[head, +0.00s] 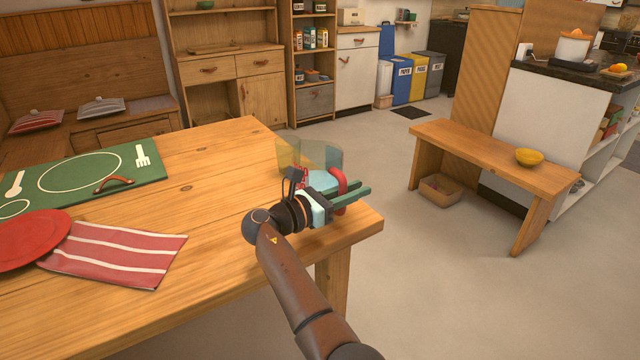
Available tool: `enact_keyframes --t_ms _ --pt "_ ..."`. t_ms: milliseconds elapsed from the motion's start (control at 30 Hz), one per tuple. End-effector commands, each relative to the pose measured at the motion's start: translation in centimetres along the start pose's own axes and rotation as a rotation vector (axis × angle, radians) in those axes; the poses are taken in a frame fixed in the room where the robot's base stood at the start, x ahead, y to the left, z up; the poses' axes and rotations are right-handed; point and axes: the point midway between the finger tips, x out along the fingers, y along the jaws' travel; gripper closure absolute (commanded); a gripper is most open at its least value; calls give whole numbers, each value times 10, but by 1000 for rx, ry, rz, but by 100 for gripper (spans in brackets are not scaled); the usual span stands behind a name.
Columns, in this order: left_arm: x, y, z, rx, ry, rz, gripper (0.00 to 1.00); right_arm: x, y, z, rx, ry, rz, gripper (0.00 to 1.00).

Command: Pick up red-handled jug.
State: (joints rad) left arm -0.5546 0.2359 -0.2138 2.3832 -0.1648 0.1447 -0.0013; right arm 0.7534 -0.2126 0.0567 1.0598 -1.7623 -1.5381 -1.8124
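The jug (321,158) is see-through with yellowish and bluish tints and has a red handle (342,184). It is at the right corner of the wooden table, and my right gripper hides its lower part. My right gripper (356,196) has green fingers that reach across the red handle, pointing right. The handle shows beside and partly behind the fingers. I cannot tell whether the fingers press on it or whether the jug is off the table. My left gripper is not in view.
The wooden table (215,170) holds a green placemat (75,182), a red plate (30,238) and a striped napkin (115,252). A bench (480,155) with a yellow bowl (529,157) stands at right, a box (440,190) beneath it. Floor between is clear.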

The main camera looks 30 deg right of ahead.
Motion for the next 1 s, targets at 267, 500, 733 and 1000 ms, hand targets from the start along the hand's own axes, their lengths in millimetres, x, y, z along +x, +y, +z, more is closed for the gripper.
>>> enact_keyframes --t_ms 267,500,733,1000 --pt "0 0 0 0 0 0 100 0 0 0 0 0 0 100" --pt "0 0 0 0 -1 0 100 0 0 0 -1 0 0 100" --pt "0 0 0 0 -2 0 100 0 0 -1 -1 0 0 100" --pt "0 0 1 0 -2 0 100 0 0 -1 -1 0 0 100"
